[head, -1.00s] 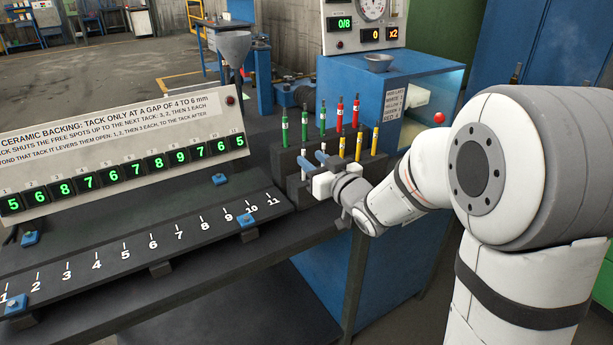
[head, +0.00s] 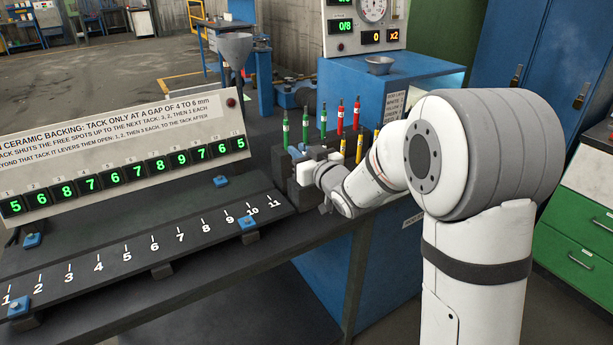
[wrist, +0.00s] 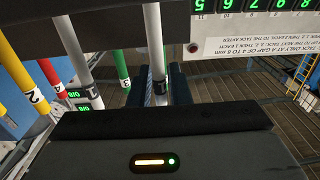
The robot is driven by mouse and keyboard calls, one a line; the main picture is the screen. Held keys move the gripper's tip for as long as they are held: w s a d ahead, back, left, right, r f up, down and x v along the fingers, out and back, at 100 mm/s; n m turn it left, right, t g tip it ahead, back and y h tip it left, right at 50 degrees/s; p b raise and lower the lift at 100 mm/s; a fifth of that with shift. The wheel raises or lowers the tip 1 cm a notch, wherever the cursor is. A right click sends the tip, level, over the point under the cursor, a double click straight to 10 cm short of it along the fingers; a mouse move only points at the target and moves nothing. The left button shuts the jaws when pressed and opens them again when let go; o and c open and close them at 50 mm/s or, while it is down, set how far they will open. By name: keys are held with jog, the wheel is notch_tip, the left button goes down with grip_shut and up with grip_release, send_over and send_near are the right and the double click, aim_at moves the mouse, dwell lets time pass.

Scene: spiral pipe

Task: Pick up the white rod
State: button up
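A white rod (wrist: 155,45) with a black-numbered band stands between the two dark fingers of my gripper (wrist: 160,88) in the wrist view. The fingers lie close along both sides of it, and no clear gap shows. In the head view my gripper (head: 305,165) is at the near left side of the dark rod rack (head: 280,160) and hides the white rods there. A second white rod (wrist: 76,40) stands to the left in the wrist view, outside the fingers.
Green rods (head: 306,128), red rods (head: 356,115) and yellow rods (head: 360,146) stand close behind and beside my gripper. The sign board (head: 120,155) and the numbered rail (head: 150,240) lie to the left. A blue cabinet (head: 345,85) stands behind the rack.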

grip_shut()
notch_tip(320, 180, up, 10)
jog(key=p, duration=0.1)
dwell(0.6)
notch_tip(320, 180, up, 5)
jog(key=p, duration=0.4)
dwell(0.4)
jog(key=shift+d+f, duration=0.1)
jog(key=shift+f, duration=0.05)
